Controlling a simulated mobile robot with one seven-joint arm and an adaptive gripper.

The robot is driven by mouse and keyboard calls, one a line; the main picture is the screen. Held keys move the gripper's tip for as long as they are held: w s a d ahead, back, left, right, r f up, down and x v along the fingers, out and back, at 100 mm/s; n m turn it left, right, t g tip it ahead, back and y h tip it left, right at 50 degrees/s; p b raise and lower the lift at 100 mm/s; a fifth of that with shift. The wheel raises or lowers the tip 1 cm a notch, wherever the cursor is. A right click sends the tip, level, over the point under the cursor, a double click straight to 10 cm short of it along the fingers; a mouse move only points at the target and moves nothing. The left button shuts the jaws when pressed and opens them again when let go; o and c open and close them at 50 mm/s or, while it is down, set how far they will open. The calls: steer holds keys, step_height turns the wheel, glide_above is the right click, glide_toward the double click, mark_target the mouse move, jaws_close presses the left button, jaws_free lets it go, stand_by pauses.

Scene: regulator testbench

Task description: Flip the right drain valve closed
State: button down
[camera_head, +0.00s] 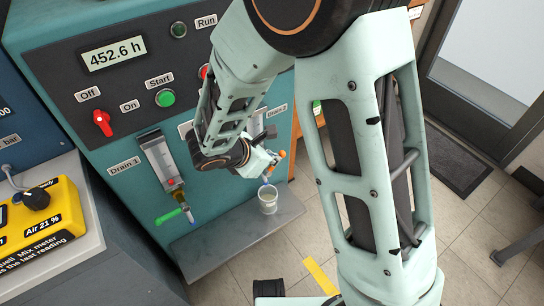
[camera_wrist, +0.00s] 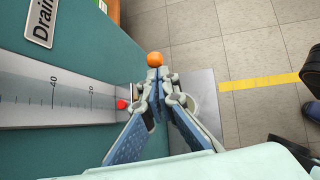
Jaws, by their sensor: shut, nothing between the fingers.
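The right drain valve shows in the wrist view as a round orange knob (camera_wrist: 155,59), just beyond the fingertips. In the head view an orange part (camera_head: 281,154) of it shows beside my gripper (camera_head: 268,163). My gripper (camera_wrist: 157,84) is shut and empty, its fingertips close to the knob; I cannot tell whether they touch. The gripper hides the valve body and most of its lever. The right drain's gauge tube (camera_wrist: 60,100), with a red float, runs beside the fingers. A cup (camera_head: 268,202) stands under the right drain, partly hidden in the wrist view.
The left drain valve (camera_head: 168,216) has a green lever pointing sideways to the left, below its gauge (camera_head: 161,163). A grey shelf (camera_head: 210,249) runs under both drains. A yellow mix meter (camera_head: 45,215) sits at the left. Tiled floor lies right of the bench.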

mark_target(282, 157)
steer(key=shift+w+d, duration=0.1)
steer(key=shift+d, duration=0.05)
steer(key=g+y+p, duration=0.1)
steer(key=p, duration=0.2)
steer(key=w+d+g+y+p, duration=0.1)
steer(key=y+p, duration=0.1)
steer(key=shift+d+p, duration=0.3)
steer(key=shift+p, duration=0.1)
steer(key=shift+w+d+f+m+g+y+p, duration=0.2)
steer(key=shift+f+g+y+p, duration=0.15)
steer(key=shift+p, duration=0.25)
steer(key=shift+w+d+f+m+g+y+p, duration=0.15)
steer(key=shift+f+g+y+p, duration=0.15)
steer(key=shift+y+p, duration=0.2)
steer(key=shift+f, duration=0.2)
steer(key=shift+w+d+f, duration=0.15)
steer(key=shift+d+f, duration=0.15)
steer(key=shift+f, duration=0.15)
